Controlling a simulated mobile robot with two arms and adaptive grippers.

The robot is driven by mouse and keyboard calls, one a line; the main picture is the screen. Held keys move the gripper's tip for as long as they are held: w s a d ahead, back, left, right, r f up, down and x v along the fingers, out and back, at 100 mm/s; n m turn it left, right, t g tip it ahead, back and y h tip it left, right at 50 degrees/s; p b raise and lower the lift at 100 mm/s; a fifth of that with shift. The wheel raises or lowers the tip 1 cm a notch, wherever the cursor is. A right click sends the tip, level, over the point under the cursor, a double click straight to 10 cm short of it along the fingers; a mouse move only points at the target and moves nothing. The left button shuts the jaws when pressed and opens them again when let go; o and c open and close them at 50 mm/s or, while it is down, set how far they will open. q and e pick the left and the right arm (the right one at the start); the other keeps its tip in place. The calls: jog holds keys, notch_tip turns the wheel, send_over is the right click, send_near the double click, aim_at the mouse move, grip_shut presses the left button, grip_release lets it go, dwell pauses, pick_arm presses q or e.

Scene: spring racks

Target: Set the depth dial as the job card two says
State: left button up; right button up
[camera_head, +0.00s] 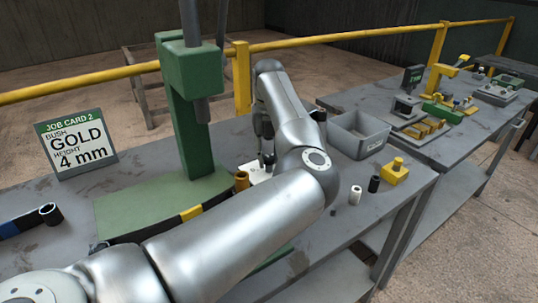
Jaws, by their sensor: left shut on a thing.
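Job card two (78,144) stands upright at the left of the near bench and reads "BUSH GOLD HEIGHT 4 mm". A green press (188,100) with a grey ram stands in the middle of the bench. My left gripper (266,150) reaches down beside the press, mostly hidden by my own arm. Its dark fingers are shut at a small white plate (259,174) with dark marks. They appear to hold the depth dial there; the dial itself and its setting are hidden. My right gripper is not in view.
A gold bush (242,180) stands by the press. A grey bin (359,134), a yellow block (395,171), a black bush (374,184) and a white bush (355,195) are at the right. A dark tube (50,214) is at the left. A yellow rail (330,38) runs behind.

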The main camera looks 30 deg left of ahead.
aim_at(269, 157)
pick_arm(q)
jog(key=shift+r, duration=0.1)
dwell(0.3)
jog(key=o, duration=1.1)
jog(key=shift+c, duration=0.2)
notch_tip(269, 157, up, 12)
